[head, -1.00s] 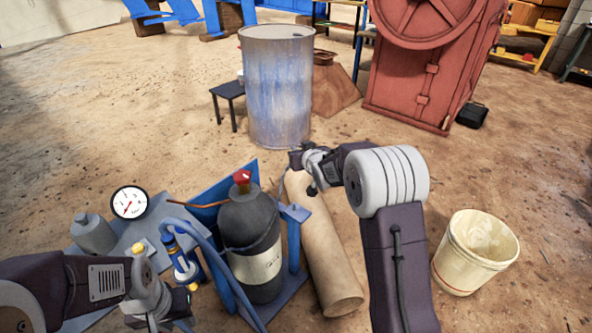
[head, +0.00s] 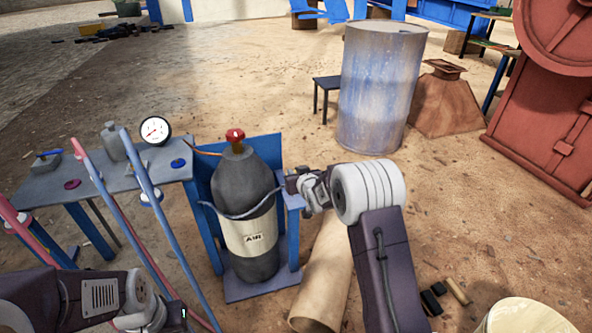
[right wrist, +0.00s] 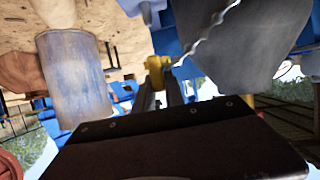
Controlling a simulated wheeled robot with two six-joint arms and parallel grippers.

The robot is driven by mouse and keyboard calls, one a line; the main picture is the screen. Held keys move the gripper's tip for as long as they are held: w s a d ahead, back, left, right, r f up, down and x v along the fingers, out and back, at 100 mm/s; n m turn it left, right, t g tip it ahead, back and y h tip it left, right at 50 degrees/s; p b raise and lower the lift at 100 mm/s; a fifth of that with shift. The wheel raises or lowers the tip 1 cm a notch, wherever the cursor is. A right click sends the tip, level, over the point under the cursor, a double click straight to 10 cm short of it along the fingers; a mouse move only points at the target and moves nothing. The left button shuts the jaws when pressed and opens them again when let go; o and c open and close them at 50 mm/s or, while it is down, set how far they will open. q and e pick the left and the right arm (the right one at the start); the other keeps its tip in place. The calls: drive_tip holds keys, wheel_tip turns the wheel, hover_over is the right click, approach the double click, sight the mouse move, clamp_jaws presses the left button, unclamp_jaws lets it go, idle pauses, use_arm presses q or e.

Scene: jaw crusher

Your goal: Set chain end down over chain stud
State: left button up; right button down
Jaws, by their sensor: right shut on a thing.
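The dark gas cylinder (head: 252,200) with a red top and an AIR label stands upright in a blue stand (head: 270,152). A thin grey chain (head: 242,216) sags across its front, its right side running up to my right gripper (head: 290,184). That gripper is at the stand's right post, shut on the yellow chain end (right wrist: 157,70). In the right wrist view the chain (right wrist: 208,38) runs up and right beside the cylinder (right wrist: 235,45). I cannot make out the chain stud. My left gripper (head: 172,318) is low at the left, its jaws unclear.
A tan pipe (head: 325,270) lies right of the stand, below my right arm. A bench (head: 105,175) with a gauge (head: 155,130) is at left, with blue and pink poles before it. A blue drum (head: 380,90) stands behind; a pale bucket (head: 525,318) is at lower right.

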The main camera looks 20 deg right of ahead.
drive_tip(key=shift+w+a+f, duration=0.1)
drive_tip(key=shift+f, duration=0.15)
drive_tip(key=shift+r, duration=0.15)
drive_tip(key=shift+f+b, duration=2.9)
drive_tip(key=shift+f, duration=1.1)
drive_tip(key=c, duration=1.3)
unclamp_jaws()
